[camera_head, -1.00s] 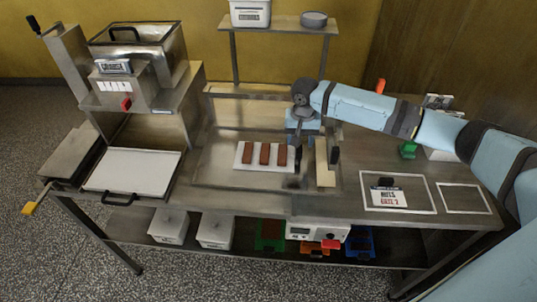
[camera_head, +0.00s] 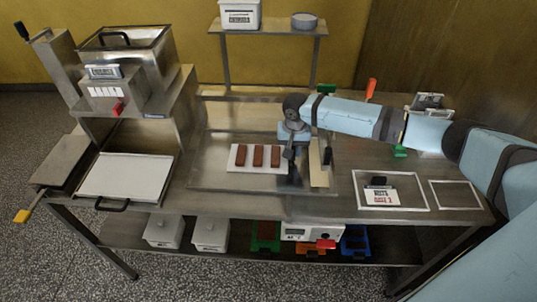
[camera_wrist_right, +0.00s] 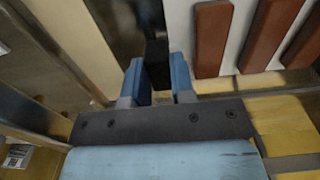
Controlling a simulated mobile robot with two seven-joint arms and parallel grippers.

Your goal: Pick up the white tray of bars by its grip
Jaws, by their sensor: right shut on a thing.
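The white tray (camera_head: 250,170) lies flat in the steel basin, with three brown bars (camera_head: 258,156) standing side by side on it. It also shows at the upper right of the right wrist view (camera_wrist_right: 238,45). My right gripper (camera_head: 294,172) is at the tray's right end, pointing down. In the right wrist view its blue fingers (camera_wrist_right: 160,82) are closed around the dark grip (camera_wrist_right: 156,50) beside the tray. The arm hides part of the grip in the head view. I see no lift of the tray off the basin floor. My left gripper is not in view.
A pale block (camera_head: 318,165) stands close to the right of the gripper. The steel machine (camera_head: 125,75) and a white sheet tray (camera_head: 125,176) are on the left. A framed mat with a label card (camera_head: 381,197) lies on the right. A shelf (camera_head: 268,30) stands behind.

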